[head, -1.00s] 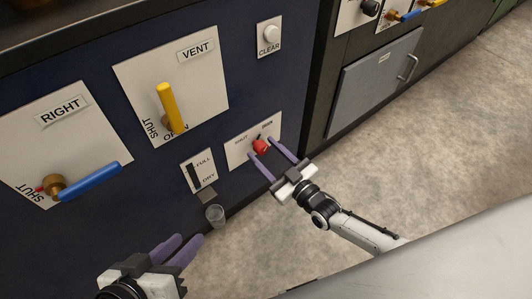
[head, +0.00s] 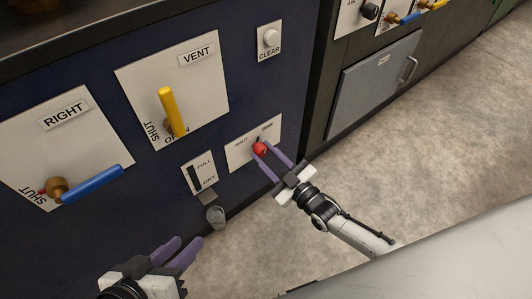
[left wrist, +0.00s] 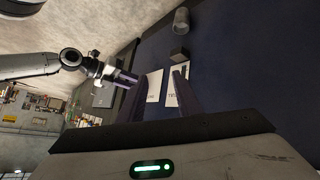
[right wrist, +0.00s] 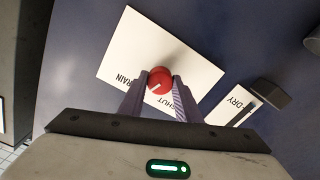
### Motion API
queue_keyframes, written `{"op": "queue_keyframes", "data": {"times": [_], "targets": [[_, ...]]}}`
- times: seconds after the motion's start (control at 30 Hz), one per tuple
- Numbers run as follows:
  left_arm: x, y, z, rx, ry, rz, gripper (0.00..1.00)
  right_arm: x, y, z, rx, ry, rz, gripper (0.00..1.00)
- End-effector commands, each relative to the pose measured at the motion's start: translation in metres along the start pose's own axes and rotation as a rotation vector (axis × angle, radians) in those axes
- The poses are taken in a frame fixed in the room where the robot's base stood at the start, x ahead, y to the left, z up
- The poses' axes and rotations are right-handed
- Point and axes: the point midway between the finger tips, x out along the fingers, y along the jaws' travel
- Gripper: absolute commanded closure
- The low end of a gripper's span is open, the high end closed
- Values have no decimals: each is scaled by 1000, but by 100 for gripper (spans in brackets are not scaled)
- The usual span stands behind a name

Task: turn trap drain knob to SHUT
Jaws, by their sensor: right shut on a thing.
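The red trap drain knob (head: 259,148) is on a white plate (head: 240,155) low on the dark blue panel, with SHUT and DRAIN lettering above it. In the right wrist view, the knob (right wrist: 160,79) sits between the fingertips of my right gripper (right wrist: 160,86), which is shut on it. The knob's white mark points to the lower left there, toward the DRAIN side of the lettering. In the head view, my right gripper (head: 266,154) reaches the knob from the lower right. My left gripper (head: 188,252) is open and empty, low in front of the panel.
A FULL/DRY gauge plate (head: 198,172) and a small clear cup (head: 215,216) are left of the knob. A yellow VENT handle (head: 171,112), a blue RIGHT handle (head: 92,184) and a CLEAR button (head: 271,38) are on the same panel. The floor at right is open.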

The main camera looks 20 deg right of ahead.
Motion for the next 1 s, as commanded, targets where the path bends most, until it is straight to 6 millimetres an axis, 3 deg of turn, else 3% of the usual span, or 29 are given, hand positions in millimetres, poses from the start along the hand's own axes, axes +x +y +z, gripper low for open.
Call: {"op": "queue_keyframes", "data": {"times": [0.6, 1.0], "targets": [[3, -5, 8, 6, -34, -18, 69, -1, -1, 1, -581, -1, 0, 92], [4, -5, 7, 3, -27, -13, 69, -1, -1, 1, -877, -2, -1, 92]]}}
